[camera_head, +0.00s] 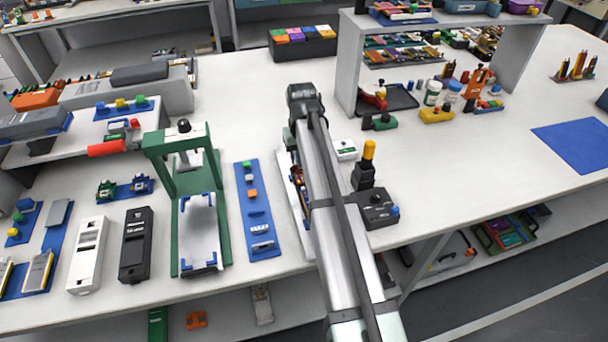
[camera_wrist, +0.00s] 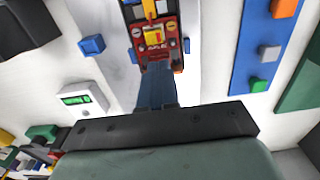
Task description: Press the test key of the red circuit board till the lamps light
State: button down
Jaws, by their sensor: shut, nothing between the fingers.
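The red circuit board (camera_wrist: 164,62) shows at the top middle of the wrist view, with yellow parts and small round light spots. It lies on a pale strip, and its upper end is cut off by the frame. My gripper (camera_wrist: 157,70) is shut and empty, its blue-grey fingers reaching to the near end of the board. The fingertips overlap that end, and I cannot tell whether they touch it. I cannot make out the test key or whether any lamp is lit. In the head view my arm hides the gripper and most of the board.
A white meter with a green display (camera_wrist: 85,100) and a blue block (camera_wrist: 92,45) stand near the board. In the head view a black box with a yellow-topped post (camera_head: 378,207) is right of my arm, and a blue strip with small blocks (camera_head: 257,210) is left. A green press frame (camera_head: 177,142) stands farther left.

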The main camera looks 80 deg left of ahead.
jog(key=shift+f, duration=0.2)
jog(key=shift+r, duration=0.1)
dwell(0.4)
jog(key=shift+r, duration=2.9)
